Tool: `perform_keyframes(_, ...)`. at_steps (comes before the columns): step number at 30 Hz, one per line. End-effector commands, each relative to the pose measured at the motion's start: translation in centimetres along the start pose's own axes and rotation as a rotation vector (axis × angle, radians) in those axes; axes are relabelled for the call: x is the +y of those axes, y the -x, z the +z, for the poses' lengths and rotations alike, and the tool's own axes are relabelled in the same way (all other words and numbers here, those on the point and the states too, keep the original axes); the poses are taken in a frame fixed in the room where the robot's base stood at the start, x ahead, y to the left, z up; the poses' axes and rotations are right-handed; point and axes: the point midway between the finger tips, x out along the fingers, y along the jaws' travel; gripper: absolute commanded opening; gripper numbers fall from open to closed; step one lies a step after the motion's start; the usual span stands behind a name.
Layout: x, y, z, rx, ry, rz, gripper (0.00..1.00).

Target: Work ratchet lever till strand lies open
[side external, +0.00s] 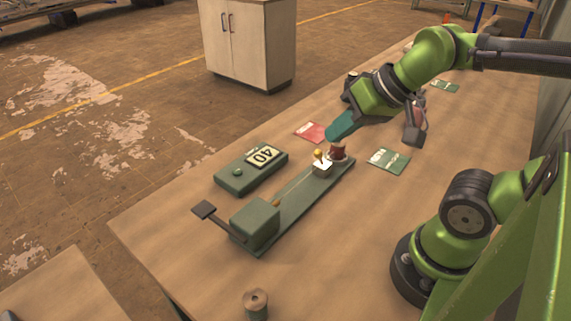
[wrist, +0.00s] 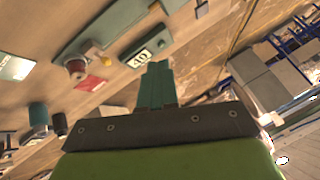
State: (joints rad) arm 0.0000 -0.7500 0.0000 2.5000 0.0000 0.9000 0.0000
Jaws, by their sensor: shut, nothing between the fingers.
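A long green fixture (side external: 292,205) lies on the table, with a green box (side external: 255,222) at its near end. The ratchet lever (side external: 205,210) appears to be the dark-paddled arm sticking out left from that box. My gripper (side external: 330,136) has teal fingers, shut and empty, above and just beyond the spool end, away from the lever. The fingers also show in the wrist view (wrist: 157,68).
A green readout box (side external: 236,180) showing 40 stands left of the fixture. A red card (side external: 310,131) and a green card (side external: 388,159) lie near its far end. A wooden-topped spool (side external: 255,303) stands at the front. The table right of the fixture is mostly clear.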

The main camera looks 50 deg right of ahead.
Motion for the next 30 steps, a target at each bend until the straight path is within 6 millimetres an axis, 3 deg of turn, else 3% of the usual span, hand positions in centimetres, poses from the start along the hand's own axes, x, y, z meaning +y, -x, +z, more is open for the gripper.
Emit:
perform_keyframes(4,-0.4,-0.2,0.3,-0.012,0.014,-0.007,0.00)
perform_keyframes(8,-1.7,-1.7,1.5,-0.103,0.050,-0.027,0.00)
perform_keyframes(11,-4.5,-3.5,2.3,-0.185,0.068,-0.103,0.00)
perform_keyframes(14,-8.6,-5.6,2.5,-0.220,0.161,-0.221,0.00)
perform_keyframes(21,-16.1,-10.5,1.8,-0.118,0.436,-0.396,0.00)
perform_keyframes(25,-18.4,-13.3,1.2,-0.019,0.592,-0.393,0.00)
perform_keyframes(30,-19.6,-16.8,0.3,0.098,0.808,-0.298,0.00)
